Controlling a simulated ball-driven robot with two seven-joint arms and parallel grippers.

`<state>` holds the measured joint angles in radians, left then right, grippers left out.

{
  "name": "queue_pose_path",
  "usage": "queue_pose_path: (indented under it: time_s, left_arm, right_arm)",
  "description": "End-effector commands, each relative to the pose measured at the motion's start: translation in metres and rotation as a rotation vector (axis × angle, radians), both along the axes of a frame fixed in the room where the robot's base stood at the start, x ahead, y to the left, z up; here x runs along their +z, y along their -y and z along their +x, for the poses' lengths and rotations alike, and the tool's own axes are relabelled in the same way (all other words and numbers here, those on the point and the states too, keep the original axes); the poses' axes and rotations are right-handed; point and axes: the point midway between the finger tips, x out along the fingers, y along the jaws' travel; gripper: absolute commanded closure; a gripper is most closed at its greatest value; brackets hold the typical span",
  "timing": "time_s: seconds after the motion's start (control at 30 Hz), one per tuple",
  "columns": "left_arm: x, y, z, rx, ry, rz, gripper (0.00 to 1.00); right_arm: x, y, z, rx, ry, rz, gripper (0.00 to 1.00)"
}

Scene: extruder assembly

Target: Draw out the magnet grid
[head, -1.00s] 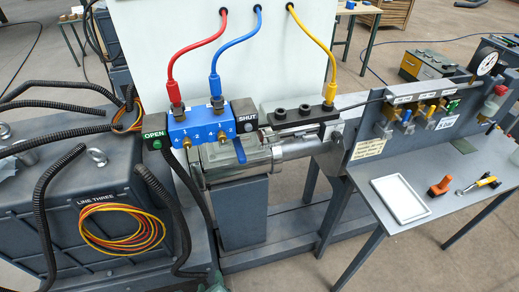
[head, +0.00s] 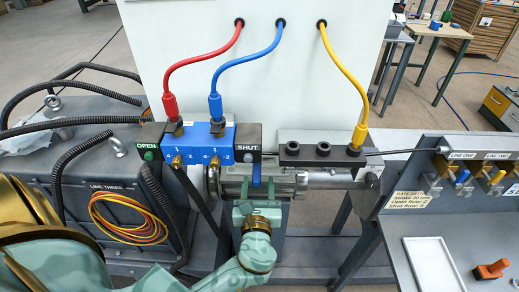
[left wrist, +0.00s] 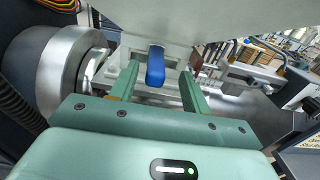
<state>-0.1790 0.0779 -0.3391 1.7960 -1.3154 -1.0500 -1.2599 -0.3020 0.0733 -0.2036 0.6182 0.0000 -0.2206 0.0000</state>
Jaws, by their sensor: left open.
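A blue handle (head: 256,175) stands at the metal housing below the blue valve block (head: 208,143); I take it to be the magnet grid's handle. It also shows in the left wrist view (left wrist: 155,66). My green left gripper (head: 257,194) has come up from below, in front of the housing. In the left wrist view my left gripper (left wrist: 160,78) is open, with one finger on each side of the blue handle, and clear gaps show. The grid itself is hidden inside the housing. My right gripper is not in view.
Red, blue and yellow hoses (head: 343,75) run from a pale panel to the parts above. The OPEN box (head: 149,146) and SHUT box (head: 249,142) flank the valve block. A grey bench (head: 480,232) with a white tray (head: 437,265) stands right.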

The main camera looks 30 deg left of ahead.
Motion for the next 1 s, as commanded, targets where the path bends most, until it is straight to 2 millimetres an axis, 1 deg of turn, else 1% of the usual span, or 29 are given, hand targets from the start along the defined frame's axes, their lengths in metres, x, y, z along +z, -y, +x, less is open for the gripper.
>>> queue_pose_path:
  time_s: [0.17,0.3,0.4,0.5,0.7,0.77,0.8,0.87,0.9,1.0]
  left_arm:
    - [0.0,-0.009,0.012,0.001,0.001,0.0,0.53]
    - [0.001,-0.023,0.031,0.001,0.002,0.001,0.53]
    - [0.0,-0.03,0.043,0.001,0.0,0.0,0.53]
    - [0.0,-0.034,0.048,0.0,-0.001,-0.001,0.53]
    - [0.0,-0.034,0.048,0.0,0.0,-0.001,0.53]
    - [0.0,-0.034,0.048,0.0,0.0,-0.001,0.69]
    - [0.0,-0.034,0.048,0.0,0.0,-0.001,0.81]
    - [0.0,-0.034,0.048,0.0,0.0,-0.001,0.97]
    - [0.0,-0.034,0.048,0.0,0.0,-0.001,1.0]
    - [0.001,-0.034,0.048,0.001,0.001,0.0,1.0]
  right_arm:
    - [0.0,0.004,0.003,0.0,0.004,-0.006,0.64]
    - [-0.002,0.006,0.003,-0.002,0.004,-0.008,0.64]
    - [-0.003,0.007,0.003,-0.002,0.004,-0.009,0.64]
    - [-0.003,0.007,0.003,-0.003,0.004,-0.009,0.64]
    - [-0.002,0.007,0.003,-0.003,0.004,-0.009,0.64]
    - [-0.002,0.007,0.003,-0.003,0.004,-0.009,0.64]
    - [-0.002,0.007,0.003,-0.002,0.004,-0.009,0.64]
    - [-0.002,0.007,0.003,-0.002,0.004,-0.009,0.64]
    - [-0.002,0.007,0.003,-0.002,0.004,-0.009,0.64]
    - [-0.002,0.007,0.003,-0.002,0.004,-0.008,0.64]
